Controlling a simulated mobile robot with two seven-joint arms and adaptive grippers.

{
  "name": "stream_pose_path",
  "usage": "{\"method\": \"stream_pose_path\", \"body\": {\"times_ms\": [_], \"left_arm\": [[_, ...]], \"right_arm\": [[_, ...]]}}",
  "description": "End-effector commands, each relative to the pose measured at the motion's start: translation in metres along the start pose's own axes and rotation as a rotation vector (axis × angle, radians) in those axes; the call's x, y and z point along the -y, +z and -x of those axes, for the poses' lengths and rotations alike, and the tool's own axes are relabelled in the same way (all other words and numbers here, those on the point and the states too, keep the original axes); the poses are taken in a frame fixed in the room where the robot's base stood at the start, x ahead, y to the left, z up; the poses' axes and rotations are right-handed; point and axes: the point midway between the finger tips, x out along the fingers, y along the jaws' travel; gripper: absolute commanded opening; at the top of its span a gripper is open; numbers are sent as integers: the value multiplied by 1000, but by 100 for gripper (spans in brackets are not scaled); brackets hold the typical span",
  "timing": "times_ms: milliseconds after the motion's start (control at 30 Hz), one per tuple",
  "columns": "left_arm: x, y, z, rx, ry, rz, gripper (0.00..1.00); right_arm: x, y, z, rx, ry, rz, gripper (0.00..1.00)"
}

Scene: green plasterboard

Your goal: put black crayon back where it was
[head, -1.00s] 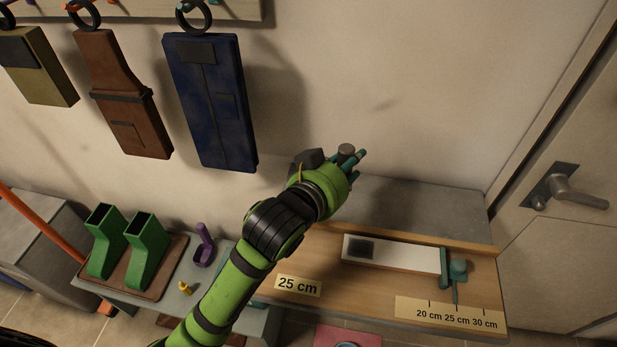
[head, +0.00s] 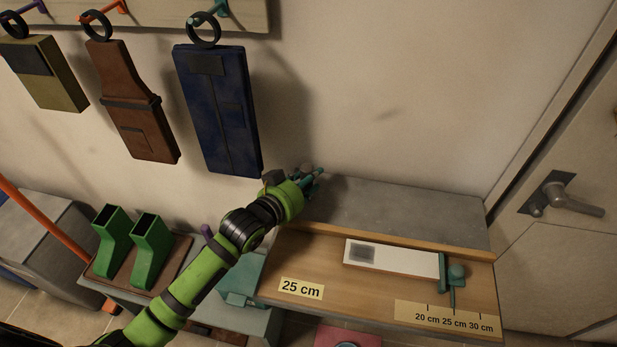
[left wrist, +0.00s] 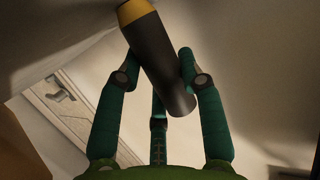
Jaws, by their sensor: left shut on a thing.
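The black crayon (left wrist: 160,60), a dark cylinder with a yellow band near its top end, is held tilted between the green fingers of my left gripper (left wrist: 158,78). In the head view my left gripper (head: 314,176) is in front of the wall, above the back left of the wooden board, and is shut on the crayon. There the crayon is mostly hidden by the fingers. A white strip (head: 400,262) with a grey square patch (head: 362,253) lies on the wooden board (head: 350,290). My right gripper is not in view.
A teal stop (head: 455,272) stands at the strip's right end. A grey ledge (head: 420,212) behind the board is clear. A blue apron (head: 218,115) hangs left of my gripper. Green boots (head: 150,250) stand at lower left. A door handle (head: 570,200) is at right.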

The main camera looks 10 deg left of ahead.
Motion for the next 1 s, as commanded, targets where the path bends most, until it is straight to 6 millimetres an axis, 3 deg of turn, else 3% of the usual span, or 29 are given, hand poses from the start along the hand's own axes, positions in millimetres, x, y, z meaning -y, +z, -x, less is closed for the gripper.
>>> {"method": "stream_pose_path", "body": {"times_ms": [233, 267, 300, 333, 733, 867, 1000], "left_arm": [[0, 2, -1, 0, 0, 1, 6], [0, 2, -1, 1, 0, 1, 42], [0, 2, -1, 0, 0, 1, 58], [0, 2, 0, 0, 0, 1, 62], [0, 0, 3, 1, 0, 1, 62], [0, 2, 18, 1, -1, 1, 62], [0, 3, 45, 2, 0, 0, 62]], "right_arm": [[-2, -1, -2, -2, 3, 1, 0], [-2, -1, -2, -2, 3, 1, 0], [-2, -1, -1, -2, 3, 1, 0], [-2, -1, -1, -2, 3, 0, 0], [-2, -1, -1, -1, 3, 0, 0], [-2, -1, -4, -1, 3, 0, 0], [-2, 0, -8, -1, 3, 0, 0]]}}
